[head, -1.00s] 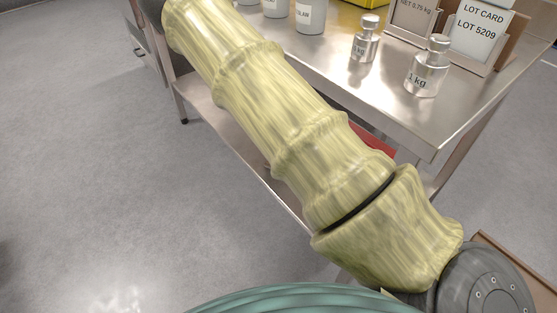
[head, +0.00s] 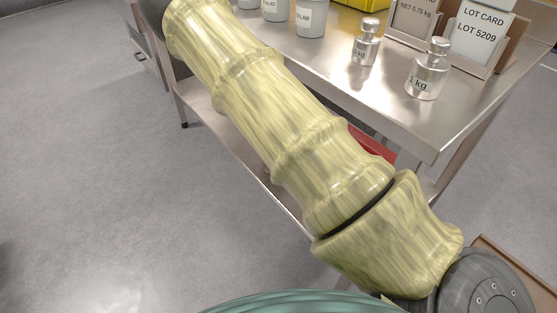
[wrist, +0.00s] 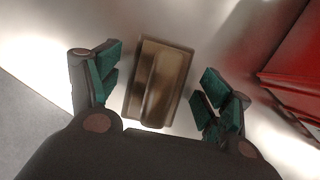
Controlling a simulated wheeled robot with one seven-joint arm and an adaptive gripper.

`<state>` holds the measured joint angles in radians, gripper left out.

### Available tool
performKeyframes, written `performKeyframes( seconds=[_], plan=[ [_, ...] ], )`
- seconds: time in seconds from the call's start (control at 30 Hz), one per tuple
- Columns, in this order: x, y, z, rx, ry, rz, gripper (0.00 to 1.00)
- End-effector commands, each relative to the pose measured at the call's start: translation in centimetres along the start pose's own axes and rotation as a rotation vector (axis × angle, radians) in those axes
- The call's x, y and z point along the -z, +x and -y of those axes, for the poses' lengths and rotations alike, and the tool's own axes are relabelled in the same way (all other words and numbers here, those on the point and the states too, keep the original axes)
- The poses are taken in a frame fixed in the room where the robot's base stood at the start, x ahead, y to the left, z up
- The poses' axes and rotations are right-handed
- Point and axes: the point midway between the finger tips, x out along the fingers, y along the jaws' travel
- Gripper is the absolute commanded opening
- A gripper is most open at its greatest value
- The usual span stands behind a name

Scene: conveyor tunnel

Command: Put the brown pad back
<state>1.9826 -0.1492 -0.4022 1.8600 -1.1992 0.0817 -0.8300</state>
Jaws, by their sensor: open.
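In the wrist view the brown pad (wrist: 158,84) is a small brown block with a lengthwise groove. It lies on a shiny metal surface (wrist: 215,35). My gripper (wrist: 160,88) is open, with one green-padded finger to the left of the pad and one to the right. Gaps show between the pad and both fingers. The near end of the pad is close to the dark palm. In the head view the pad and my gripper are not visible; my covered arm crosses the picture.
A red object (wrist: 295,75) stands at the right of the wrist view. A lower shelf (head: 235,135) shows beneath.

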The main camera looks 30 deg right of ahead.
Motion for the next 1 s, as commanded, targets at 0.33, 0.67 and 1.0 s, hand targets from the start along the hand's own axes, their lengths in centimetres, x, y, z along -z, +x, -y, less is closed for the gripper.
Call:
performKeyframes(
  seconds=[0.33, 0.67, 1.0],
  plan=[
    [-0.2, -2.4, 0.0, 0.001, -0.001, 0.000, 0.79],
    [-0.3, -6.6, 0.0, 0.000, -0.001, 0.000, 0.79],
    [-0.3, -10.7, 0.0, 0.000, 0.000, 0.000, 0.79]
  ],
)
